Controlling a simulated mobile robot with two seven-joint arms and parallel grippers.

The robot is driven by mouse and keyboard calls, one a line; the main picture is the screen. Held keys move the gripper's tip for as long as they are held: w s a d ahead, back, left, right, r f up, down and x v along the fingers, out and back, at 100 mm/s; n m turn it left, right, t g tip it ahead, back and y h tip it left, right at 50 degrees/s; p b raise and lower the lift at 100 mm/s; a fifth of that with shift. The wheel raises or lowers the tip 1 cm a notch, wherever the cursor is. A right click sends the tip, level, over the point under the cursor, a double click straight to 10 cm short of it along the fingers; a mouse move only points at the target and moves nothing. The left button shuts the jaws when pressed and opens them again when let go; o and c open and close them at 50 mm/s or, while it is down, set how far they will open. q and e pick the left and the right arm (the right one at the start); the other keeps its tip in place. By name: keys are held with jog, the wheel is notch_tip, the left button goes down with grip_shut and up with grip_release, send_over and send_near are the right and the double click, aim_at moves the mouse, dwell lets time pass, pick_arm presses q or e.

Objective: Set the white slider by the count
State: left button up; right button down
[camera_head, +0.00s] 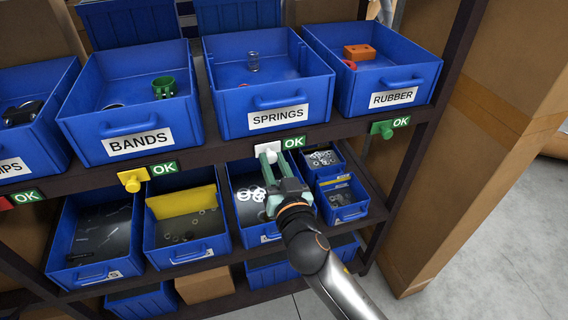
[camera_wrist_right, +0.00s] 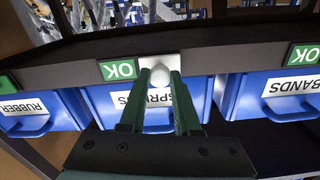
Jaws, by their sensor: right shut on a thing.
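The white slider (camera_head: 264,149) sits on the dark shelf edge below the SPRINGS bin (camera_head: 220,100), just left of a green OK label (camera_head: 293,142). My right gripper (camera_head: 269,160) reaches up to it from below and is shut on it. In the right wrist view the fingers (camera_wrist_right: 159,104) lie either side of the white knob (camera_wrist_right: 159,78), with its white plate behind. The SPRINGS bin holds one metal coil (camera_head: 253,62) and a small red piece (camera_head: 243,85). My left gripper is not in view.
A yellow slider (camera_head: 131,180) is below the BANDS bin (camera_head: 78,112), a green one (camera_head: 384,129) below the RUBBER bin (camera_head: 350,95), and a red one (camera_head: 6,203) at far left. Lower bins of small parts lie beneath my right arm. Open floor (camera_head: 480,230) is at right.

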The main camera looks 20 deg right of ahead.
jog(key=shift+a+r, duration=0.1)
jog(key=shift+a, duration=0.1)
jog(key=c, duration=0.6)
grip_release()
